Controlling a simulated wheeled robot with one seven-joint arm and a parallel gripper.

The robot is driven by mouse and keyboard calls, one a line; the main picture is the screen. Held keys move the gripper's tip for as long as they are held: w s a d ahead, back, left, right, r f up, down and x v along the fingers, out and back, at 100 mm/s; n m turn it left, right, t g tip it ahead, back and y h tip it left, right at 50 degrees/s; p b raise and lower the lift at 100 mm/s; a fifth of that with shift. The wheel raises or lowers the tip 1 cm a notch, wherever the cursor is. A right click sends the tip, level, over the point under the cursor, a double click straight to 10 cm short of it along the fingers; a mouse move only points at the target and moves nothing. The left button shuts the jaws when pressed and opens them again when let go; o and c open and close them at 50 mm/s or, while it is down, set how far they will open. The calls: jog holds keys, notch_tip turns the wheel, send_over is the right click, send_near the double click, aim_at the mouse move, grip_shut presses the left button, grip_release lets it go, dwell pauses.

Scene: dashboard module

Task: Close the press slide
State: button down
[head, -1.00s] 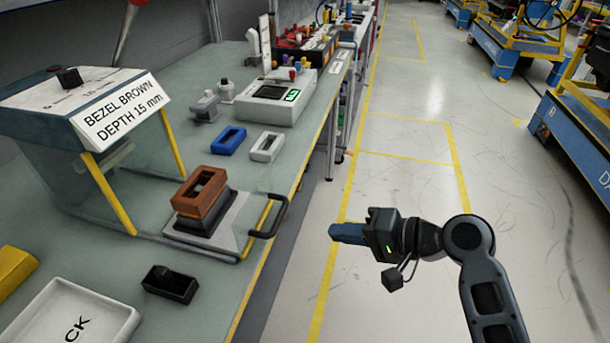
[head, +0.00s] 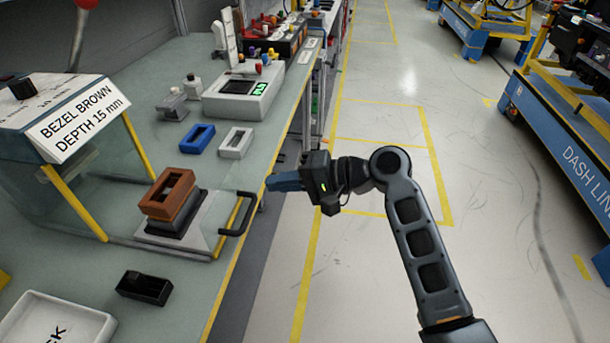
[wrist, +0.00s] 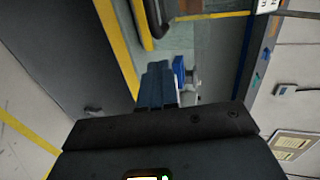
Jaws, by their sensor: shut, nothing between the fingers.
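The press slide (head: 214,232) is a light plate drawn out toward the bench's front edge, with a dark handle (head: 241,216) on its front. A brown bezel (head: 168,193) sits on a dark block on the slide. The press housing (head: 75,190) has clear walls, yellow posts and a sign reading "BEZEL BROWN DEPTH 15 mm". My gripper (head: 270,184) is shut and empty, just off the bench edge, to the right of and beyond the handle, apart from it. In the wrist view my blue fingers (wrist: 158,85) are together; part of the dark handle (wrist: 143,25) shows at the top.
A blue bezel (head: 197,138) and a white bezel (head: 236,142) lie on the bench behind the slide. A small black box (head: 144,287) and a white tray (head: 50,325) are at the front left. A grey device (head: 240,95) stands farther back.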

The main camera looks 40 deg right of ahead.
jog(key=w+a, duration=0.1)
jog(key=w, duration=0.1)
jog(key=w+a, duration=0.1)
jog(key=shift+w+a+f+p, duration=0.1)
jog(key=shift+w+a+p, duration=0.25)
jog(key=shift+p, duration=0.05)
jog(key=w+a, duration=0.4)
jog(key=w, duration=0.1)
jog(key=w+a+b, duration=0.1)
jog(key=w+a, duration=0.3)
jog(key=w, duration=0.2)
jog(key=w+a+b, duration=0.1)
jog(key=w+a, duration=0.3)
jog(key=w, duration=0.2)
jog(key=shift+a, duration=0.2)
jog(key=shift+w+a, duration=0.2)
jog(key=shift+r, duration=0.2)
